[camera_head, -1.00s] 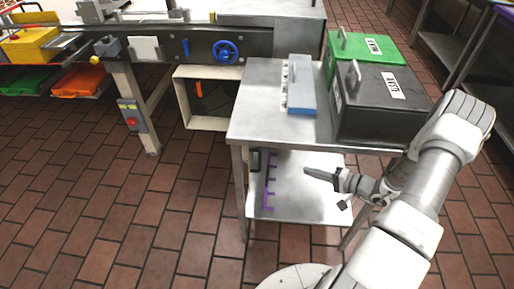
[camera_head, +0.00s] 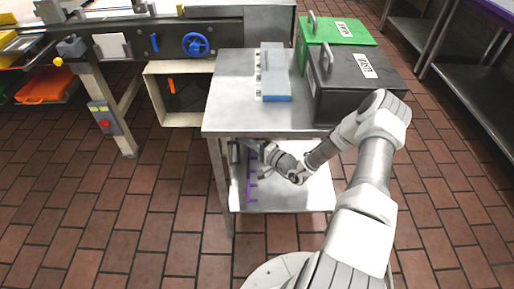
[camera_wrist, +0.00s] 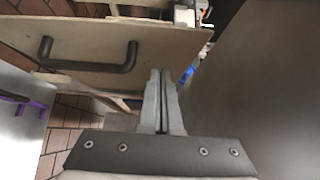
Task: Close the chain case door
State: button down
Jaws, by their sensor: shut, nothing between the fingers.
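The chain case (camera_head: 152,96) is a cream, box-like frame under the machine in the head view. Its front is open, showing a dark inside and an orange part. In the wrist view, a cream panel with a black bar handle (camera_wrist: 88,66), seemingly the chain case door (camera_wrist: 62,30), stands across the upper left. In the head view the door is largely hidden by the table. My gripper (camera_head: 250,146) reaches under the tabletop by its left side. In the wrist view my gripper (camera_wrist: 161,75) is shut and empty, its tips overlapping the panel's lower right; contact is unclear.
The metal table (camera_head: 225,110) stands over my gripper, with its lower shelf (camera_head: 300,190) below. A purple rack (camera_head: 250,180) is on the shelf. Green (camera_head: 340,32) and black (camera_head: 350,85) bins stand on top.

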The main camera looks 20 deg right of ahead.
jog(key=shift+w+a, duration=0.15)
jog(key=shift+a, duration=0.75)
jog(key=shift+w+a, duration=0.1)
jog(key=shift+a, duration=0.75)
